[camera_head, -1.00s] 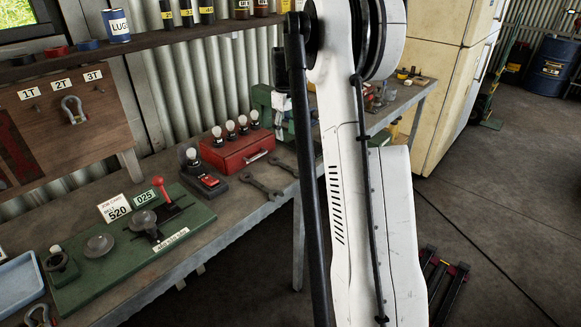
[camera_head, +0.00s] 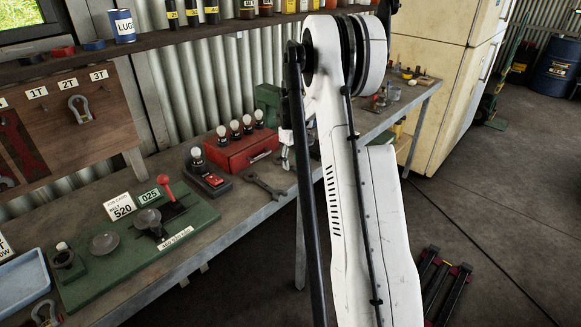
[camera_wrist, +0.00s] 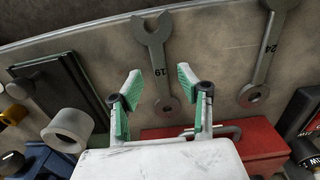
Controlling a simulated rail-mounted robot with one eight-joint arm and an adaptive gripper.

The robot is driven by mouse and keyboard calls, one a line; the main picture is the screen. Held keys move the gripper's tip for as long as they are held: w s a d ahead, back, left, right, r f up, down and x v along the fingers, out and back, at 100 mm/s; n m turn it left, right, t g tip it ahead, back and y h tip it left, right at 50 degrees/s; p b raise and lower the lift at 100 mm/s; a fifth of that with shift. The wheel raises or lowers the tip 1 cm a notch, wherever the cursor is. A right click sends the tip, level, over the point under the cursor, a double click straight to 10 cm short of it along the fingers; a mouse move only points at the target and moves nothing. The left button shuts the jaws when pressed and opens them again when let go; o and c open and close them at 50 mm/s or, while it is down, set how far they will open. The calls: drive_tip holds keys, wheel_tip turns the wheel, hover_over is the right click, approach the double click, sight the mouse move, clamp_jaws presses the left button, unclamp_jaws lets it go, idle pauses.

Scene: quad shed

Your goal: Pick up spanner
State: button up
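Two grey open-ended spanners lie on the bench. In the wrist view, the spanner marked 19 (camera_wrist: 158,62) shows between my gripper's fingers, its open jaw pointing up in the picture. The spanner marked 24 (camera_wrist: 263,58) lies to the right, outside the fingers. My gripper (camera_wrist: 160,74) is open, with green pads on both fingers, and holds nothing. I cannot tell its height above the bench. In the head view, one spanner (camera_head: 264,187) lies in front of the red box; the other is largely hidden behind my arm, as is most of my gripper.
The red box (camera_head: 240,150) with bulbs on top stands close behind the spanners; it also shows below them in the wrist view (camera_wrist: 258,140). A grey cylinder (camera_wrist: 70,128) and a dark block (camera_wrist: 62,88) are at left there. A green board (camera_head: 125,250) lies farther left on the bench.

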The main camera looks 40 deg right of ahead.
drive_tip(key=shift+f, duration=0.65)
clamp_jaws()
drive_tip(key=shift+r, duration=0.15)
wheel_tip(320, 180, up, 4)
drive_tip(key=shift+f, duration=0.2)
drive_tip(key=a+r+b, duration=0.1)
drive_tip(key=a+r, duration=0.6)
drive_tip(key=a, duration=0.4)
drive_tip(key=shift+w+a, duration=0.35)
drive_tip(key=shift+w, duration=0.1)
drive_tip(key=shift+r, duration=0.1)
drive_tip(key=shift+r+p, duration=1.15)
drive_tip(key=shift+r, duration=1.85)
